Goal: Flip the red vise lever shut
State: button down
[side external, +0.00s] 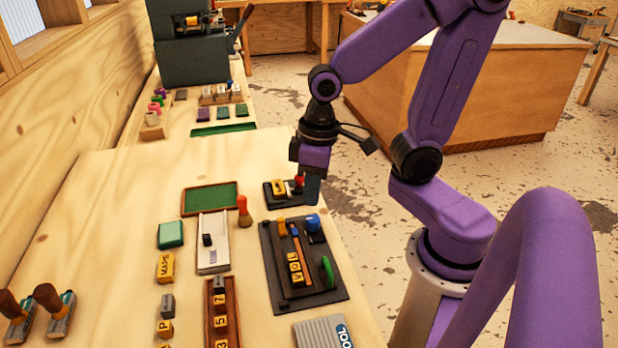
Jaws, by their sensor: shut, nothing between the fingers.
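A small dark vise (272,200) sits near the right edge of the light wooden bench, with a yellow block (280,187) in it. A small red part (300,181), which looks like the vise lever, shows at its right end, partly hidden by my gripper. My gripper (312,194) points down right beside this red part, its fingers closed and empty. I cannot tell whether the fingers touch the lever, or how far the lever is turned.
Floor lies beyond the bench's right edge.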

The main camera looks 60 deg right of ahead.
jog(key=w+m, duration=0.4)
jog(key=m+t+h, duration=0.3)
jog(key=m+t, duration=0.1)
jog(key=m, duration=1.9)
send_near(300, 182)
jog(key=s+a+r, duration=0.1)
jog(key=s+r, duration=0.1)
jog(key=s, duration=0.4)
jog(key=shift+a+r, duration=0.2)
jog(key=shift+r, duration=0.2)
jog(key=shift+f, duration=0.1)
jog(key=shift+g, duration=0.3)
jog(key=shift+x, duration=4.95)
jog(key=shift+w+d, duration=0.3)
jog(key=shift+w, duration=0.65)
jog(key=shift+w+d, duration=0.3)
jog(key=shift+w, duration=0.6)
